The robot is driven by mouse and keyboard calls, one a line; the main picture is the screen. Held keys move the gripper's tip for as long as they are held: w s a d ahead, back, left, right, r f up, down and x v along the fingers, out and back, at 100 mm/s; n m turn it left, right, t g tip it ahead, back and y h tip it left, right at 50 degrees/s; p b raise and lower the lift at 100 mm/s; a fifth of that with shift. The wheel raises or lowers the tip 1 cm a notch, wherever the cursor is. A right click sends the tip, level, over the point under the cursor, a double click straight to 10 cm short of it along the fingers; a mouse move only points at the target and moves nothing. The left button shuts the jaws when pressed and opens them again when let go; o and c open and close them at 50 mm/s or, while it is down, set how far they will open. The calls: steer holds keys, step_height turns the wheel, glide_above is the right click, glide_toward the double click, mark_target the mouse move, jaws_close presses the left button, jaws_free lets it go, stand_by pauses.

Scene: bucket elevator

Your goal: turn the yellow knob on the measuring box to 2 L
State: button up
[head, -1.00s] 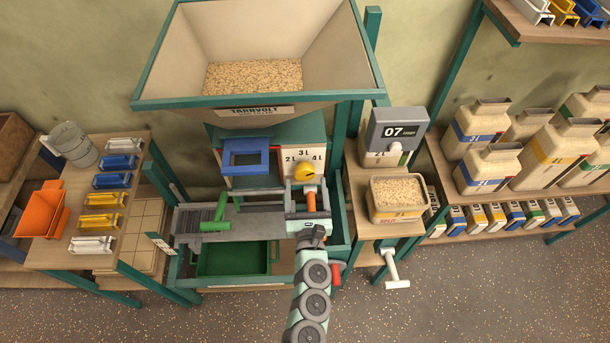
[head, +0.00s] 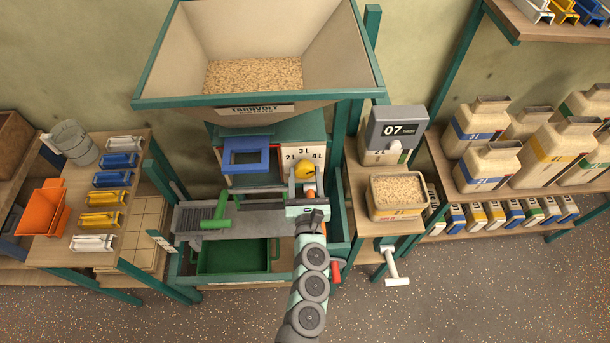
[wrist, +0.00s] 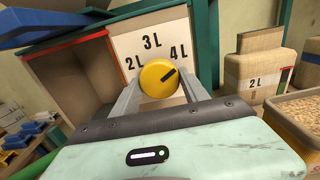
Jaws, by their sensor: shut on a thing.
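The measuring box (head: 318,151) has a pale face marked 2 L, 3 L and 4 L, shown closer in the wrist view (wrist: 135,62). Its round yellow knob (head: 302,172) sits below the marks. In the wrist view the knob (wrist: 153,84) has a black pointer aimed to the upper right, roughly toward 4 L. My gripper (wrist: 159,80) is shut on the knob, one finger on each side; the fingertips are partly hidden by it. In the head view my gripper (head: 306,181) covers the knob's lower part.
A blue square frame (head: 246,157) is left of the box face. A green-handled slide (head: 216,212) and a green tray (head: 234,257) are below left. A grain-filled container (head: 397,213) and a display reading 07 (head: 397,129) stand close on the right. A grain hopper (head: 255,103) is above.

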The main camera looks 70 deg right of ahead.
steer(key=c, duration=0.7)
steer(key=shift+n, duration=0.4)
steer(key=n+b, duration=0.2)
steer(key=n, duration=0.2)
steer(key=shift+f+n, duration=0.1)
steer(key=shift+n, duration=0.2)
steer(key=n+b, duration=0.1)
steer(key=n, duration=1)
steer(key=shift+n+b, duration=0.4)
steer(key=n, duration=0.3)
steer(key=shift+r, duration=0.25)
steer(key=shift+n+p, duration=0.3)
steer(key=shift+n, duration=1.5)
steer(key=shift+s, duration=0.1)
